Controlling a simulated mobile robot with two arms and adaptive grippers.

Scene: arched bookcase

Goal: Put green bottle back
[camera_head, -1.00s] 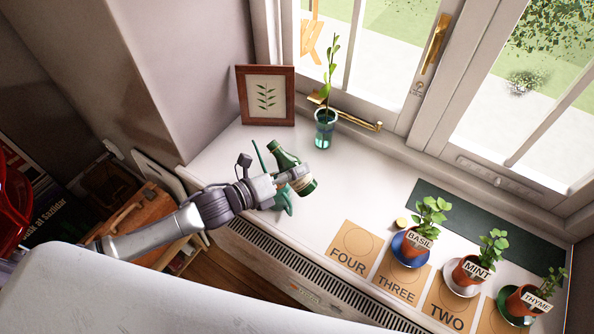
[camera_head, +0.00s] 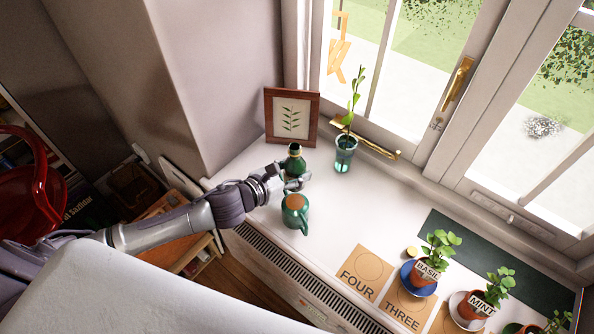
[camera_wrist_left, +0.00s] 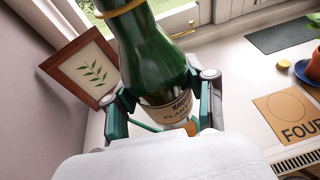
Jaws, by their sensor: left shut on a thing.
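The green bottle (camera_head: 294,163) is held by my left gripper (camera_head: 292,182) over the back left part of the white windowsill, in front of the framed leaf picture. It looks roughly upright in the head view; I cannot tell whether its base touches the sill. In the left wrist view, the bottle (camera_wrist_left: 152,55) fills the middle, with its pale label facing me. My left gripper's fingers (camera_wrist_left: 163,108) press on both sides of it. The lower end of the bottle is hidden. My right gripper is not in view.
A green handled pot (camera_head: 294,216) stands just in front of my gripper. The leaf picture (camera_head: 291,118) and a glass with a sprig (camera_head: 345,156) stand behind and to the right. Basil (camera_head: 426,271) and mint (camera_head: 481,303) pots stand at the right. The middle sill is clear.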

